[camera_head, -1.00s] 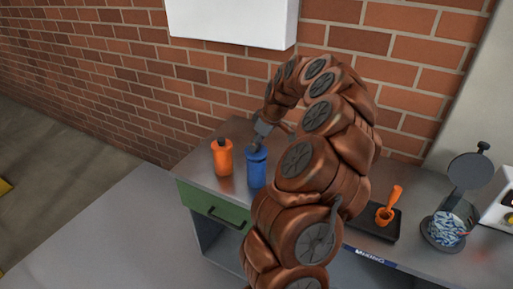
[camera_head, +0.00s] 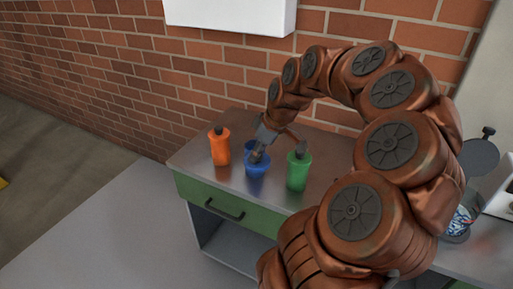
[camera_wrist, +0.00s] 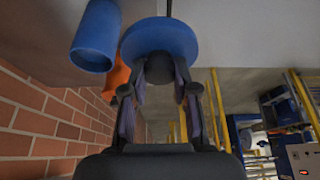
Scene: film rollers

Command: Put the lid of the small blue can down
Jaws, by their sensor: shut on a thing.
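My gripper (camera_wrist: 160,72) is shut on the dark knob of the blue lid (camera_wrist: 158,38), seen in the wrist view. In the head view, my gripper (camera_head: 261,150) holds the lid (camera_head: 257,168) in front of the small blue can (camera_head: 253,146), hiding most of the can. The wrist view shows the blue can (camera_wrist: 95,38) apart from the lid, with its mouth uncovered. I cannot tell whether the lid touches the bench top.
An orange can (camera_head: 220,149) stands left of the blue can and a green can (camera_head: 298,170) to the right, both with dark knobs. The bench top (camera_head: 200,150) is bare at its left end. A brick wall (camera_head: 120,80) runs behind.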

